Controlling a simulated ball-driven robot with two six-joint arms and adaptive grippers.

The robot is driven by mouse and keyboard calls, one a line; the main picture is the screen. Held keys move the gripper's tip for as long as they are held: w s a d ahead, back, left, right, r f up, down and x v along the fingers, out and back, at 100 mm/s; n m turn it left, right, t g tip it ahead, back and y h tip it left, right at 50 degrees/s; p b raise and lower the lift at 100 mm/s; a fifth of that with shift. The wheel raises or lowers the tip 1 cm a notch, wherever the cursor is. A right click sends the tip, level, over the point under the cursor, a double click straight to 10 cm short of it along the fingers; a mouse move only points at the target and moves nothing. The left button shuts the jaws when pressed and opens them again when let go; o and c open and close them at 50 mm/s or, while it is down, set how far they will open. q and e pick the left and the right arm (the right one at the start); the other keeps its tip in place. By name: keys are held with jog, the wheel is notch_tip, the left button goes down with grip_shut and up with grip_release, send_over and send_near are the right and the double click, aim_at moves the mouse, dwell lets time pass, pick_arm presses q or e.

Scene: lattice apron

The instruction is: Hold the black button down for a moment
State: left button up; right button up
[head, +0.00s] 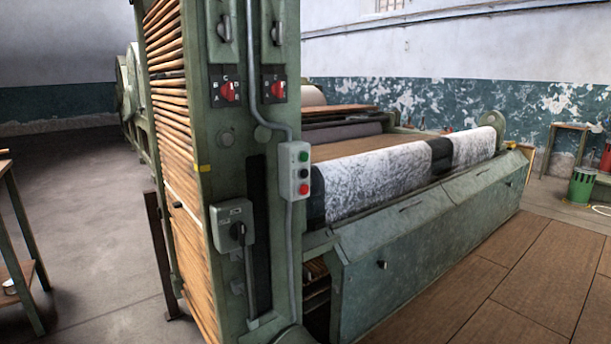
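A small grey control box (295,171) is fixed to the front of the green machine post, with a conduit running to it. A small black knob or button (381,264) sits on the sloping green front panel of the machine, to the right and lower. Its exact shape is too small to tell. Neither of my grippers shows in the head view.
Two red rotary switches (229,91) sit higher on the post (225,165). A grey switch box (232,225) with a black handle is lower left. A wooden table (12,220) stands at the left edge. Brown floor boards (500,285) in front of the machine are clear.

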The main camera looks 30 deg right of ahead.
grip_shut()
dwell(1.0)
